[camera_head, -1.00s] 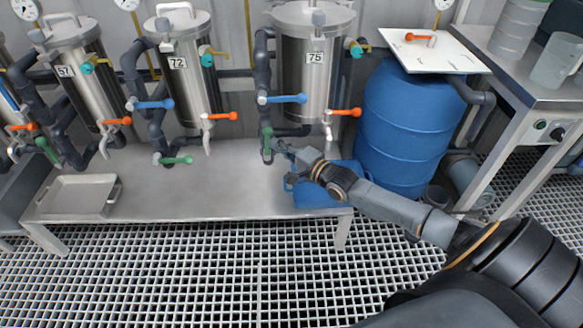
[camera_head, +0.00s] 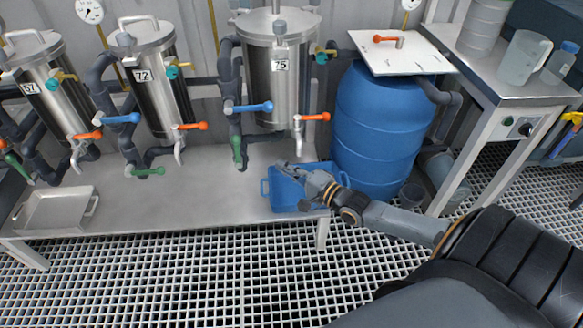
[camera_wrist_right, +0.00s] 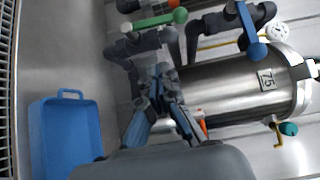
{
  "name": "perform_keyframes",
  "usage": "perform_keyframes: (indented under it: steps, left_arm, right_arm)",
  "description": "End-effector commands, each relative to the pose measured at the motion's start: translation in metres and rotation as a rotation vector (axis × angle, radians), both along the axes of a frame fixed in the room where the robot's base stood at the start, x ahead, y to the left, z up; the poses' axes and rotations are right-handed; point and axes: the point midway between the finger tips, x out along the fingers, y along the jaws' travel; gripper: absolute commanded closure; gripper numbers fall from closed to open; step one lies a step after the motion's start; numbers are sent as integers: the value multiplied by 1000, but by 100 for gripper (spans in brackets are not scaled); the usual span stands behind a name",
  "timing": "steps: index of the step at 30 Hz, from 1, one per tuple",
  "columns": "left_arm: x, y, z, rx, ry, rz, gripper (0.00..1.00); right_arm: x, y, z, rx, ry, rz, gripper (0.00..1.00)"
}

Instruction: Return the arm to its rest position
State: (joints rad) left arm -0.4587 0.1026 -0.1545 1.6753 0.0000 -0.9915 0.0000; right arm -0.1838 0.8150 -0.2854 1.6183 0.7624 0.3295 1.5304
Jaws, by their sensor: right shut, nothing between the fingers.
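My right arm reaches in from the lower right in the head view. Its gripper (camera_head: 284,167) is shut and empty, above the blue tray (camera_head: 268,200) on the steel bench. It is apart from the green valve handle (camera_head: 237,152) under vessel 75 (camera_head: 276,95), to the right of it. In the right wrist view the gripper (camera_wrist_right: 157,80) points toward the pipework beneath vessel 75 (camera_wrist_right: 225,88), and the blue tray (camera_wrist_right: 50,140) is at lower left. My left gripper is not in view.
The steel bench (camera_head: 170,200) carries a metal tray (camera_head: 55,210) at left. Vessels 72 (camera_head: 158,95) and 57 (camera_head: 50,95) stand left of vessel 75. A blue barrel (camera_head: 385,125) and a side table (camera_head: 480,75) stand to the right. Grating floor lies in front.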

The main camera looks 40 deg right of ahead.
Motion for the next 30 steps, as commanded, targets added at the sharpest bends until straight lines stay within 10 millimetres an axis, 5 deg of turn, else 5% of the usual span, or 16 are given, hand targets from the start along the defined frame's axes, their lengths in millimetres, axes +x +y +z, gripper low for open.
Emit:
perform_keyframes:
  steps: [12, 15, 20, 24, 30]
  left_arm:
    - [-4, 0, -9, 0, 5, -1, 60]
    - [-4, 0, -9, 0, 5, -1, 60]
    - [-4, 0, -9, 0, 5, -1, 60]
    - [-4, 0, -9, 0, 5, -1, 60]
    - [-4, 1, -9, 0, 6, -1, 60]
  right_arm:
    - [-18, -4, -1, -1, 0, 0, 100]
    - [-22, 2, -14, -46, 26, 3, 100]
    - [-45, 35, -84, -322, 171, 48, 100]
    - [-92, 74, -168, -708, 363, 187, 100]
    - [-166, 112, -245, -1118, 568, 472, 100]
